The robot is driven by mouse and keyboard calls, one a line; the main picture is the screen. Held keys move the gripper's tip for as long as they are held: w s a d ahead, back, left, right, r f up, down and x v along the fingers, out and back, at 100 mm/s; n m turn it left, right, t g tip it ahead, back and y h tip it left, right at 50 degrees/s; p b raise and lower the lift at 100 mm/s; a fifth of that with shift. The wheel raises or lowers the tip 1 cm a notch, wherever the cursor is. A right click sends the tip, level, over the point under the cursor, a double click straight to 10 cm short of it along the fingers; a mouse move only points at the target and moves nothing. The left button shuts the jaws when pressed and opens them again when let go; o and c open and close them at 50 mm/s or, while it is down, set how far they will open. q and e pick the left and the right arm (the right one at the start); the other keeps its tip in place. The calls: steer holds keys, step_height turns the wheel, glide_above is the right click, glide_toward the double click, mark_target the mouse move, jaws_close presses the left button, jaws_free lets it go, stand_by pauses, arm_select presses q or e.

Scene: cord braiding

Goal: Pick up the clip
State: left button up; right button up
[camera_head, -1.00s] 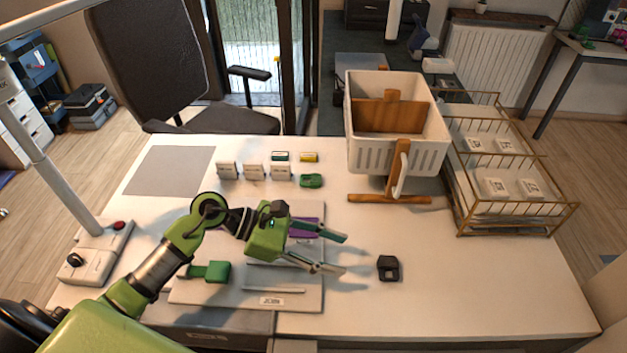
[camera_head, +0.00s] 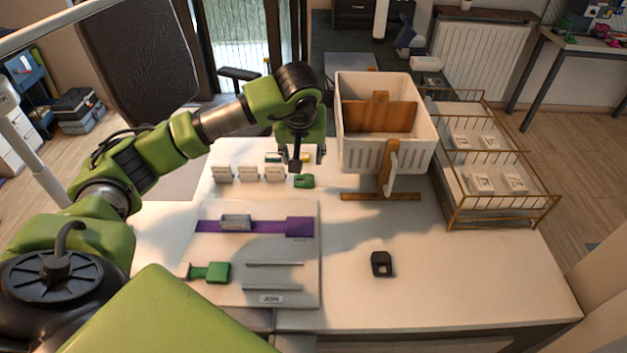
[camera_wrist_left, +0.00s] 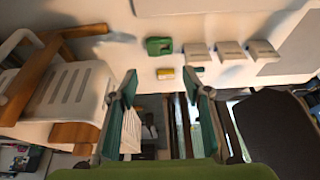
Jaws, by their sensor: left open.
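My left gripper (camera_head: 298,160) hangs above the back of the white table, pointing down. In the left wrist view its two fingers (camera_wrist_left: 167,92) are spread apart with nothing between them. A green clip-like piece (camera_head: 304,181) lies just in front of the gripper; the left wrist view shows it too (camera_wrist_left: 159,45), beyond the fingertips. A small yellow piece (camera_wrist_left: 165,73) lies closer to the fingertips, with a dark green piece (camera_wrist_left: 198,70) beside it. A black clip-like piece (camera_head: 381,264) lies alone at the table's front right. I cannot tell which piece the task calls the clip. My right gripper is out of view.
A grey board (camera_head: 308,270) holds a purple strap (camera_head: 265,227) and a green piece (camera_head: 212,272). Several small white cards (camera_head: 248,174) stand in a row. A white basket (camera_head: 365,152) on a wooden stand and a wire rack (camera_head: 455,215) are at right. The front right table is mostly clear.

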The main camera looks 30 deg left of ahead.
arm_select(q)
glide_above(304, 179)
steer(key=s+d, duration=0.2)
steer(key=f, duration=0.7)
steer(key=shift+s+a+f+p, duration=0.15)
steer(key=shift+a+f+p, duration=0.1)
steer(key=shift+p, duration=0.15)
steer(key=p+x, duration=0.1)
steer(key=x, duration=0.3)
steer(key=shift+s, duration=0.1)
steer(key=shift+w+a+f, duration=0.2)
steer(key=shift+w+f, duration=0.05)
steer(key=shift+f, duration=0.3)
steer(key=c, duration=0.4)
steer(key=shift+o, duration=0.2)
steer(key=shift+r, duration=0.1)
